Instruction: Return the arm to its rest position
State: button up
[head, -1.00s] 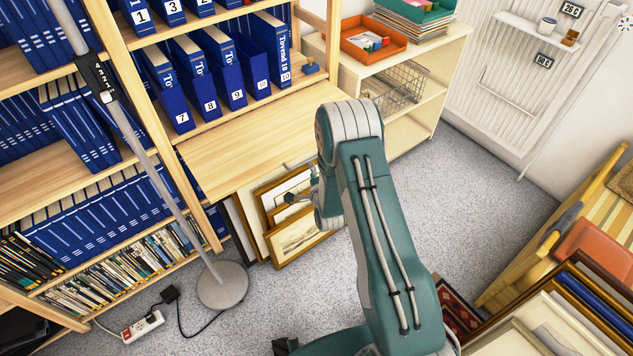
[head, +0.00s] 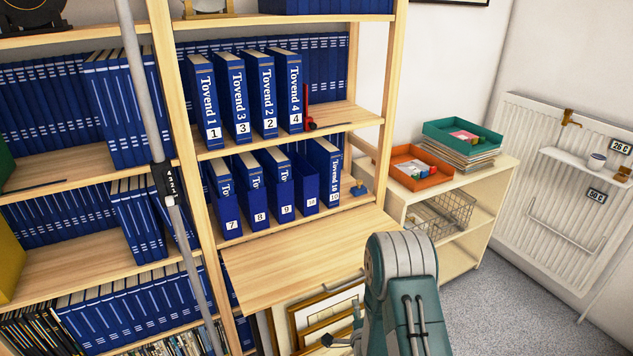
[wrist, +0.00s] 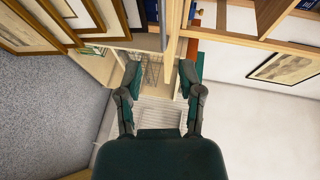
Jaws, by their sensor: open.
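My gripper (wrist: 160,76) is open in the wrist view, its two dark fingers apart with nothing between them. In the head view my arm (head: 405,290) rises from the bottom edge, its rounded grey-and-green joint in front of the wooden desk board. Only a small part of my gripper (head: 340,340) shows there, low and left of the arm, beside the framed prints (head: 325,309) leaning under the board. The rest of the arm is cut off below.
The desk board (head: 300,262) juts out from the shelf unit close to my arm. A grey pole (head: 160,165) stands at left. A low cabinet (head: 475,205) with orange and green trays is at right, and a radiator (head: 545,190) beyond. Grey floor (head: 490,315) is free at lower right.

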jog(key=s+r+n+g, duration=0.3)
jog(key=r+n+g, duration=0.35)
jog(key=r, duration=1.55)
jog(key=s+r+n+g, duration=0.1)
jog(key=s+r+n, duration=0.2)
jog(key=s, duration=0.6)
jog(key=s+r+n+g, duration=0.1)
jog(key=s+r+n, duration=0.3)
jog(key=s, duration=0.5)
jog(key=s+r+n+g, duration=0.1)
jog(key=s+r+n, duration=0.2)
jog(key=s, duration=0.7)
notch_tip(320, 180, up, 2)
jog(key=shift+a+r, duration=0.1)
jog(key=shift+a, duration=0.2)
